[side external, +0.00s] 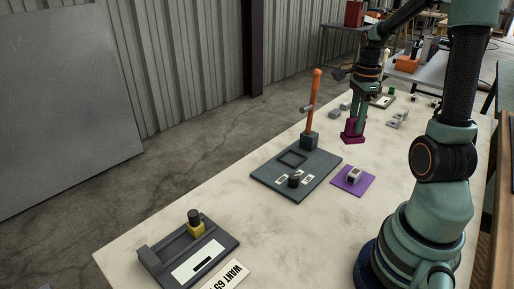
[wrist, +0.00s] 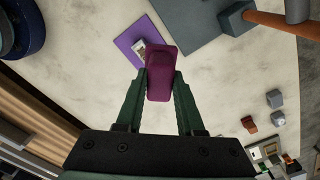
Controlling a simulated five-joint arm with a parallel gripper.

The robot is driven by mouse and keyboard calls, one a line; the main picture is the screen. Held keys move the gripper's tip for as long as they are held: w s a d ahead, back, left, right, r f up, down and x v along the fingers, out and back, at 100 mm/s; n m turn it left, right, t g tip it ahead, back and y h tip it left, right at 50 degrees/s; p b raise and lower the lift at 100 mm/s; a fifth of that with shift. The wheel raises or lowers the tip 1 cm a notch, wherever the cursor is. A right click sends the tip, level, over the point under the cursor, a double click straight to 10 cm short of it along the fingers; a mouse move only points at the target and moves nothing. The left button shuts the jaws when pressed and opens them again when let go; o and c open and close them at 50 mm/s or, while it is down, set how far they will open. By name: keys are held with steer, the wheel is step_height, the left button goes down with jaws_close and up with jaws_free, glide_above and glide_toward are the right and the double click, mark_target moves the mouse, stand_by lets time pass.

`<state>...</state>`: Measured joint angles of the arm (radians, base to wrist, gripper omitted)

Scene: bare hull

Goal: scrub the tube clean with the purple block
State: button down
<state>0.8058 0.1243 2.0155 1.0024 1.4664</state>
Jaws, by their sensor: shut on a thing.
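The purple block (side external: 352,130), a dark magenta piece, is held between the fingers of my gripper (side external: 357,117). In the wrist view the block (wrist: 160,72) sits between the two green fingertips (wrist: 161,80). In the side view it hangs low over the pale table, beyond the purple mat (side external: 343,187); I cannot tell whether it touches the table. A small whitish and dark piece (side external: 354,175), perhaps the tube, lies on the mat. In the wrist view this piece (wrist: 139,47) is beside the block and partly hidden by it.
A dark board (side external: 265,178) with an upright orange lever (side external: 313,95) and a black knob (side external: 294,178) stands left of the mat. A second board (side external: 162,270) with a yellow block (side external: 196,229) is nearer. Small grey blocks (side external: 340,109) lie behind. The table between the boards is clear.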

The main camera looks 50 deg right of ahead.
steer(key=shift+m, duration=0.5)
steer(key=s+f, duration=0.1)
steer(key=f, duration=0.2)
steer(key=s+d+f, duration=0.1)
steer(key=f, duration=0.2)
steer(key=s+f, duration=0.1)
steer(key=f, duration=0.1)
steer(key=shift+s+d+f, duration=0.3)
steer(key=shift+d+f, duration=0.05)
steer(key=shift+f, duration=0.05)
steer(key=shift+a+f, duration=0.1)
steer(key=shift+a, duration=2.95)
steer(key=shift+d, duration=3.4)
step_height(320, 180, up, 8)
steer(key=shift+a, duration=0.15)
